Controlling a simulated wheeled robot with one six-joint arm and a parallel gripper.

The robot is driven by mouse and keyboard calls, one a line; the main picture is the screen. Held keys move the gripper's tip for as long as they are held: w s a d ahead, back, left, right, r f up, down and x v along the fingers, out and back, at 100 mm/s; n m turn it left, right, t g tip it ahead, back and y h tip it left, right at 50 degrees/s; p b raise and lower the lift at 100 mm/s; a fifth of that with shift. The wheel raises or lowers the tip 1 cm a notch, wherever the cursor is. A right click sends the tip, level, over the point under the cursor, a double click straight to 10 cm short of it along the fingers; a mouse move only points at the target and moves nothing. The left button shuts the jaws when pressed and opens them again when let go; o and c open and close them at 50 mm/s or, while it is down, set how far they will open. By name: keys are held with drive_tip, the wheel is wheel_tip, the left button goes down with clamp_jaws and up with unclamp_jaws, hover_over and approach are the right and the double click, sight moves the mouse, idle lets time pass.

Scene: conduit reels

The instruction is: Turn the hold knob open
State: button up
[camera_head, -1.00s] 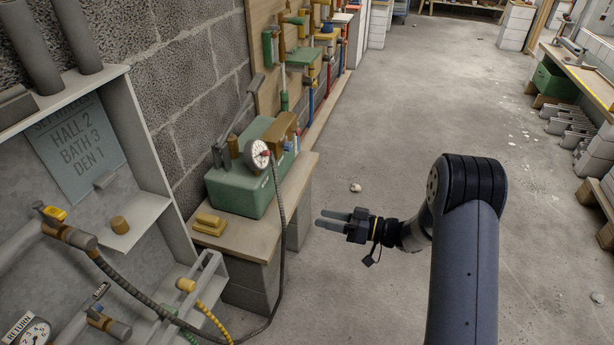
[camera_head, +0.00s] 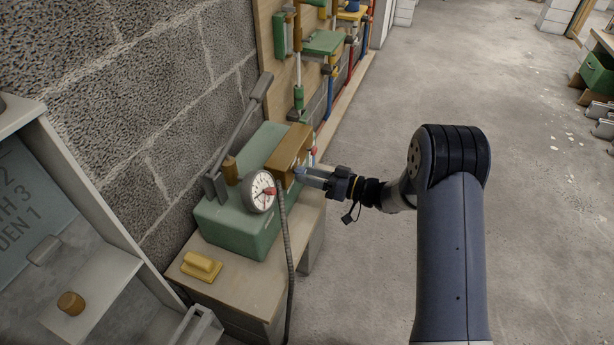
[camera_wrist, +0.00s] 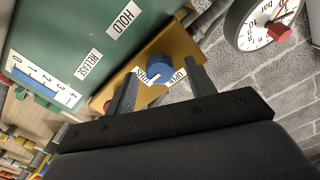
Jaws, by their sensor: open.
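The hold knob (camera_wrist: 160,68) is a round blue knob on a brass-coloured block (camera_wrist: 186,43) of the green pump box (camera_wrist: 60,35). A white label beside its right side appears to read OPEN; the label on its left is hard to read. My gripper (camera_wrist: 161,72) is open, one finger on each side of the knob. I cannot tell whether either finger touches it. In the head view my gripper (camera_head: 303,176) reaches the block's right side from the right.
A dial gauge (camera_head: 261,191) with a hose (camera_head: 285,240) stands in front of the box. A lever (camera_head: 238,135) rises behind it. A yellow float-like object (camera_head: 201,266) lies on the bench (camera_head: 245,290). The block wall is behind; open floor lies right.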

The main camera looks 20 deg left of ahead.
drive_tip(key=shift+w+a, duration=0.1)
drive_tip(key=shift+a, duration=0.6)
drive_tip(key=shift+c, duration=0.5)
drive_tip(key=c, duration=0.9)
